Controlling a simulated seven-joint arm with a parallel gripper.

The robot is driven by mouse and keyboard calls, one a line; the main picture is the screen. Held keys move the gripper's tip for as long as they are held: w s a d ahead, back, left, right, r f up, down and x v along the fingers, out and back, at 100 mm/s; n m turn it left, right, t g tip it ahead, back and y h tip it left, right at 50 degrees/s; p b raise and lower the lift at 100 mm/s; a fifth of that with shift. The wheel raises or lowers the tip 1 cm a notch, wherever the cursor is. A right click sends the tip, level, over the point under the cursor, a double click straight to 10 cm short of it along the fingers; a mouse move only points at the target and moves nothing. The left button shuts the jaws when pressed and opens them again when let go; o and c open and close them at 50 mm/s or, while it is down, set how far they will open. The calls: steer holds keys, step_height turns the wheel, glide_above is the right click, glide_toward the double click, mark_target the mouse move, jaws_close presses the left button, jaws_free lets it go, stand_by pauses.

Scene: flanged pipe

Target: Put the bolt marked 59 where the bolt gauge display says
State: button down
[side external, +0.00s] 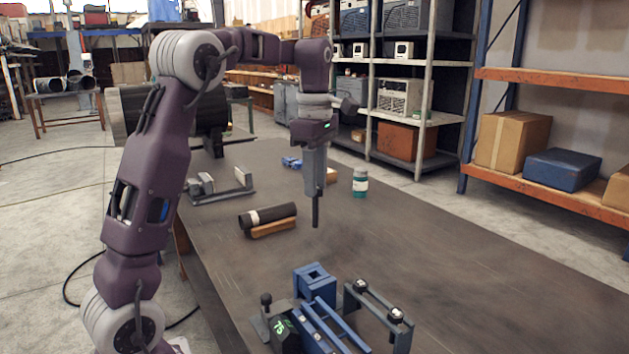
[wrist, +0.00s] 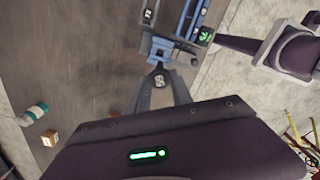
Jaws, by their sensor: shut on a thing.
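My gripper (side external: 316,195) points straight down above the table and is shut on a dark bolt (side external: 316,214), which hangs upright, clear of the tabletop. In the wrist view the bolt's head (wrist: 158,81) sits between the fingertips; its small white mark seems to read 59 upside down. The bolt gauge (side external: 285,330) stands at the near edge with green characters on its display, hard to read; the display also shows in the wrist view (wrist: 205,36). Beside it are a blue block with a square opening (side external: 314,282) and blue rails (side external: 326,325).
A grey rack (side external: 378,312) with light-topped bolts stands right of the blue rails. A black pipe (side external: 267,217) on a wooden support lies left of my gripper. The right part of the table (side external: 460,270) is clear.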

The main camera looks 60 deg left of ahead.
steer(key=s+d+f+m, duration=0.2)
steer(key=d+f, duration=0.3)
steer(key=d, duration=0.5)
steer(key=s+d+f+m, duration=0.3)
steer(key=d+f+m, duration=0.1)
steer(key=d, duration=0.6)
steer(key=shift+f, duration=0.5)
steer(key=shift+a, duration=0.15)
steer(key=shift+f, duration=1.2)
steer(key=shift+f, duration=2.15)
steer(key=shift+f, duration=1.7)
